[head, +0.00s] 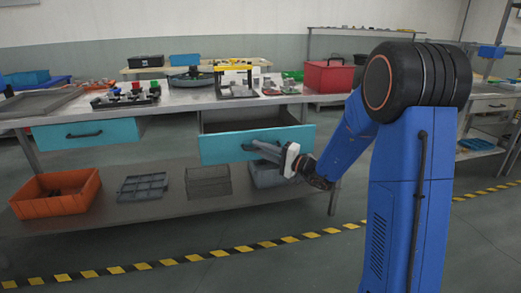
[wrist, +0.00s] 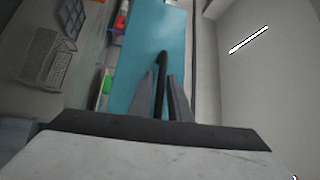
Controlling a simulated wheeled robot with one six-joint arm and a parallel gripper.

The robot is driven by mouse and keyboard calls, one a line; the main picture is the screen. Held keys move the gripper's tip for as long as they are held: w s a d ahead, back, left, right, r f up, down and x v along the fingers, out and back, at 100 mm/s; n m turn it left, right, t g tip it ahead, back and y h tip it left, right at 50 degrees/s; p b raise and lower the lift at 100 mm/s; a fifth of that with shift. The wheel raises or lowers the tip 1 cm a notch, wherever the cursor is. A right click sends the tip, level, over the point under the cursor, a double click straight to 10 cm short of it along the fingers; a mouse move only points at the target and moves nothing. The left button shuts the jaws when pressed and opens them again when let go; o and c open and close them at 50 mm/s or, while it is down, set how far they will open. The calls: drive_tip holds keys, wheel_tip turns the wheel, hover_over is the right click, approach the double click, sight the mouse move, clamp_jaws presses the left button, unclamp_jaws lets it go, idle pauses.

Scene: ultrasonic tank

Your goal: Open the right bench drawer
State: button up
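The right bench drawer (head: 222,149) has a teal front and stands pulled out from under the bench, with its grey inside showing above the front. It also fills the middle of the wrist view (wrist: 140,50). Its dark bar handle (wrist: 161,72) runs between the two fingers of my gripper (wrist: 162,98). In the head view my gripper (head: 256,148) is at the handle, on the right half of the drawer front. The fingers lie close on both sides of the handle and appear closed on it. The fingertip contact is partly hidden in the head view.
The left teal drawer (head: 85,134) is shut. The bench top (head: 190,98) holds fixtures and a red box (head: 329,77). On the lower shelf (head: 150,212) are an orange bin (head: 55,193), a grey tray and a wire basket (head: 208,181). Floor in front is clear, with striped tape.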

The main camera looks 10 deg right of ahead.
drive_tip(key=shift+s+d, duration=0.1)
drive_tip(key=v, duration=1.7)
drive_tip(key=shift+s+f, duration=0.1)
drive_tip(key=shift+s, duration=0.05)
